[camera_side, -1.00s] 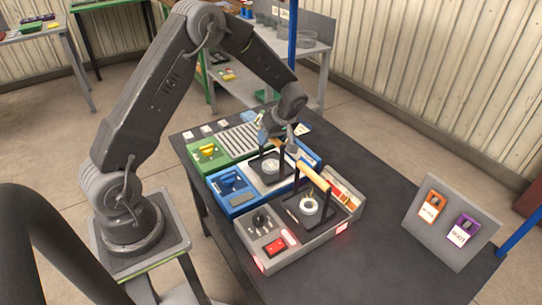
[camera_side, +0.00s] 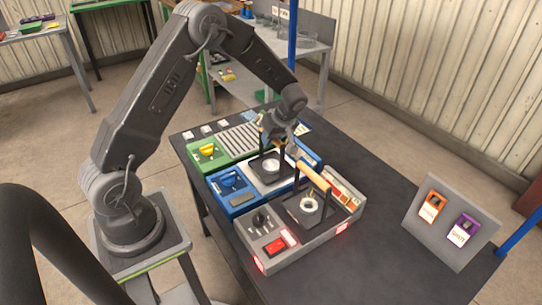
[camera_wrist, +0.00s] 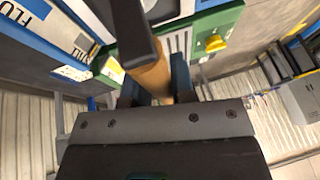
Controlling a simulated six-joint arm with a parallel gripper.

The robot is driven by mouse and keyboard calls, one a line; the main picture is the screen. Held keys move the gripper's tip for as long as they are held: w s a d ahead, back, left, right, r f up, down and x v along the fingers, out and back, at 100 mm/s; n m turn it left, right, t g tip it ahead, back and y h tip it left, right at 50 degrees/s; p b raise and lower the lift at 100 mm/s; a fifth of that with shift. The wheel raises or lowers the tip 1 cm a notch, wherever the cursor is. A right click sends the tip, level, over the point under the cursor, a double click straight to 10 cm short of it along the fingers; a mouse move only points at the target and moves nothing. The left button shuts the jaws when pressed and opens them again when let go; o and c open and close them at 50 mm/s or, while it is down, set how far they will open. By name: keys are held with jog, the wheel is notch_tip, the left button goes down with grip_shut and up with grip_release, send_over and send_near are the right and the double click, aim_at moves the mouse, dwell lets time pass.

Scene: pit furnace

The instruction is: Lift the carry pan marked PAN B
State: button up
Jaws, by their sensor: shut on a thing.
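My gripper (camera_side: 279,133) is shut on the wooden handle of the rear carry pan (camera_side: 257,164), which sits at the middle of the blue station. In the wrist view, the wooden handle (camera_wrist: 152,78) runs between the two dark jaws, with a black handle post in front. A second carry pan (camera_side: 326,216), with its own wooden handle (camera_side: 313,177), stands in the grey station nearer the camera. Each pan has a dark base, black posts and a pale round piece on it. I cannot read a PAN B mark on either. No clear gap shows under the held pan.
The grey station (camera_side: 290,252) has red lights and lies close in front of the blue station (camera_side: 233,211). A green station (camera_side: 209,165) is behind. A sign board (camera_side: 447,246) with orange and purple cards stands at right. Bare dark table lies between.

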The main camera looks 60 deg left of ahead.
grip_shut()
jog(key=shift+r, duration=0.1)
